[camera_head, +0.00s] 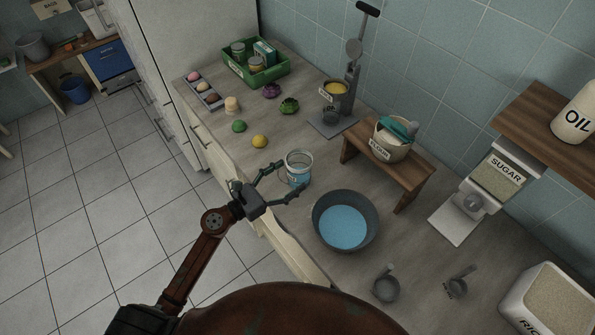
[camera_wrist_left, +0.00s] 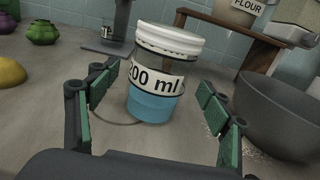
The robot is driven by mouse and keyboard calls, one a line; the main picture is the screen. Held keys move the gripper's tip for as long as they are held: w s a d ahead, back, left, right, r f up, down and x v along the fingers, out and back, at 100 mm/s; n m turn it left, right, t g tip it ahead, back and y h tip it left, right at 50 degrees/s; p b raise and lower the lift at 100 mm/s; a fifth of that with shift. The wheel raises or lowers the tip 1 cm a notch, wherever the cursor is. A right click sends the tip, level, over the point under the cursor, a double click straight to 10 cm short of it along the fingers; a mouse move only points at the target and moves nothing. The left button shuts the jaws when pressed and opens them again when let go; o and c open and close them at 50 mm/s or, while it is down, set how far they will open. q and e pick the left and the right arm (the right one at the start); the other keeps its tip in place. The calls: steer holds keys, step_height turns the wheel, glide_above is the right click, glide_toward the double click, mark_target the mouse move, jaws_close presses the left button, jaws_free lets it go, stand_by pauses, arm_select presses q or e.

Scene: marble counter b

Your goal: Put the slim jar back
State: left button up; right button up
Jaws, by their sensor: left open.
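A clear jar (camera_head: 299,168) with a white rim, blue contents in its lower part and a label ending in "00 ml" stands on the counter. It also shows upright in the left wrist view (camera_wrist_left: 155,70). I cannot tell whether it is the slim jar. My left gripper (camera_head: 291,179) is open, its fingers spread on either side in front of this jar; I see no grip on it. Two more jars, one (camera_head: 238,49) at the back and one (camera_head: 257,64) nearer, are in the green crate (camera_head: 250,82), partly hidden by its walls. My right gripper is out of view.
A grey bowl (camera_head: 318,222) of blue liquid stands close right of the jar. Behind are a wooden stand (camera_head: 415,165) with a flour tub (camera_head: 381,152) and a grey dispenser (camera_head: 345,103). Yellow (camera_head: 260,142) and green (camera_head: 239,126) round items lie left. Scoops lie front right.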

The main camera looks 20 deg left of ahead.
arm_select(q)
steer(key=b+v, duration=0.1)
steer(key=v, duration=0.6)
steer(key=shift+s+a, duration=0.2)
steer(key=shift+s, duration=0.15)
